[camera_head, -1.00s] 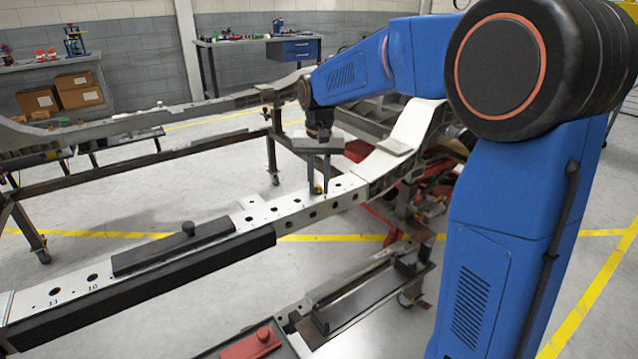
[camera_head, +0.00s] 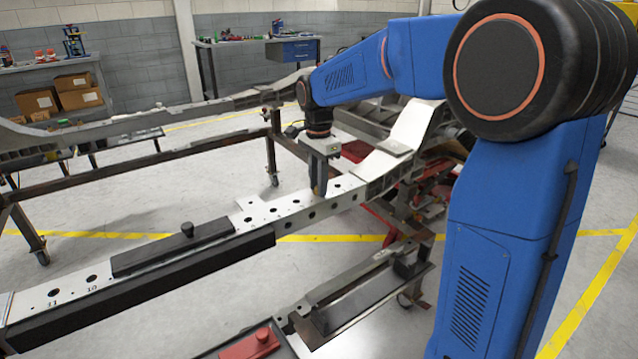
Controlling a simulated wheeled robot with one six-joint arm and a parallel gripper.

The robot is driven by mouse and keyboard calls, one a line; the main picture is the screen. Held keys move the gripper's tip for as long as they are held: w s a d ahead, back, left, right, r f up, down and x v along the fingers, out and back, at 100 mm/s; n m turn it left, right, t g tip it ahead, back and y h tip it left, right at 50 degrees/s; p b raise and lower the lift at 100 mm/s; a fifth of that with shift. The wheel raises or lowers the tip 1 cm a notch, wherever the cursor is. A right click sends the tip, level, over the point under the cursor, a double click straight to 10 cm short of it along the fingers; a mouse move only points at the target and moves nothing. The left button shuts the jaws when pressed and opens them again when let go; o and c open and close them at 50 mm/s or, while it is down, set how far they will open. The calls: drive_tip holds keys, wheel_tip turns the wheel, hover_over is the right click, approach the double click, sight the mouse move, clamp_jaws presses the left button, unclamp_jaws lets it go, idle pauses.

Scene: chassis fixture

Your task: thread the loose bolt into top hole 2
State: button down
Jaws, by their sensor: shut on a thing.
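My gripper (camera_head: 318,188) points down at the top face of the chassis rail (camera_head: 262,213), toward the rail's right part. Its fingers are shut on the bolt (camera_head: 318,190), of which only a small brassy bit shows between the fingertips. The tips are at or just above the rail's top; I cannot tell whether the bolt is inside a hole. Several dark top holes run along the rail, with one left of the fingers (camera_head: 297,201) and one to the right (camera_head: 337,185). The number of the hole under the gripper cannot be read.
A black clamp bar with a knob (camera_head: 175,248) lies on the rail to the left. Below right are a dark tray (camera_head: 365,300) and a red block (camera_head: 250,343). A second rail (camera_head: 150,122) runs behind. Open floor lies between the rails.

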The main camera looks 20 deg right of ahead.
drive_tip(key=m, duration=0.2)
drive_tip(key=f+m, duration=0.1)
drive_tip(key=m, duration=0.1)
drive_tip(key=shift+s+a, duration=0.2)
drive_tip(key=shift+a, duration=0.05)
drive_tip(key=c, duration=1.5)
unclamp_jaws()
drive_tip(key=shift+f, duration=0.1)
drive_tip(key=shift+o, duration=0.2)
drive_tip(key=shift+w+a+r, duration=0.15)
drive_tip(key=shift+a+r, duration=0.05)
drive_tip(key=shift+r, duration=0.8)
drive_tip(key=shift+d+r, duration=0.15)
drive_tip(key=shift+r, duration=0.15)
